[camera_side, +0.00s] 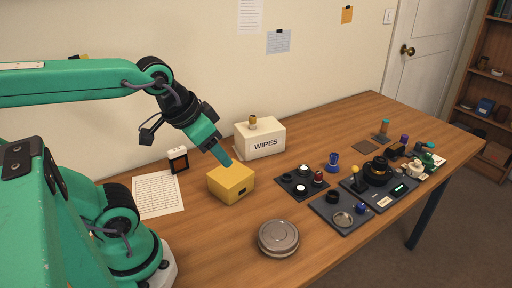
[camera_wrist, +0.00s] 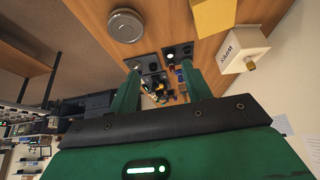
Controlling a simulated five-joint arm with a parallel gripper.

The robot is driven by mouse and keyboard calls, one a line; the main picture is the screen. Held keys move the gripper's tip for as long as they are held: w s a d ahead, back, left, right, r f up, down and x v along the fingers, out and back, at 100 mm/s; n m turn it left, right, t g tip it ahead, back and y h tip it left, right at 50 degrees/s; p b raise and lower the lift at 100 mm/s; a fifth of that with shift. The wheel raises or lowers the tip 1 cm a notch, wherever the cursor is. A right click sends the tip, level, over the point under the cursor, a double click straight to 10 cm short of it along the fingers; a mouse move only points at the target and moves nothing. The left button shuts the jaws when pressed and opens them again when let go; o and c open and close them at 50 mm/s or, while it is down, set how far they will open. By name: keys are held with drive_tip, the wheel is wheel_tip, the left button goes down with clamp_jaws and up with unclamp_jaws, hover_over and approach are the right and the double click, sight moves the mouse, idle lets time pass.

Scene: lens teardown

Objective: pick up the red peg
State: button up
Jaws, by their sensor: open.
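A small dark red piece that looks like the red peg (camera_side: 318,177) stands at the right side of a dark tray (camera_side: 289,193) in the side view. Black rings and white-topped round parts share that tray. My gripper (camera_side: 225,161) is just over or behind the yellow box, to the left of the tray and apart from the peg. In the wrist view my gripper (camera_wrist: 160,74) shows two spread green fingers with nothing held between them. The peg is too small to make out there.
The yellow box (camera_side: 231,186) and the white WIPES box (camera_side: 260,143) stand left of the tray. A round metal tin (camera_side: 278,238) lies in front. A second dark tray (camera_side: 329,217) and a blue part (camera_side: 332,163) flank the first tray. Bare wood lies around the tin.

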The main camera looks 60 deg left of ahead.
drive_tip(key=g, duration=0.6)
hover_over(319, 173)
drive_tip(key=f, duration=1.4)
drive_tip(key=shift+s+f, duration=0.2)
drive_tip(key=shift+f, duration=0.05)
drive_tip(key=shift+w+f, duration=0.15)
drive_tip(key=shift+f, duration=0.1)
drive_tip(key=shift+f, duration=0.1)
drive_tip(key=shift+f, duration=1.2)
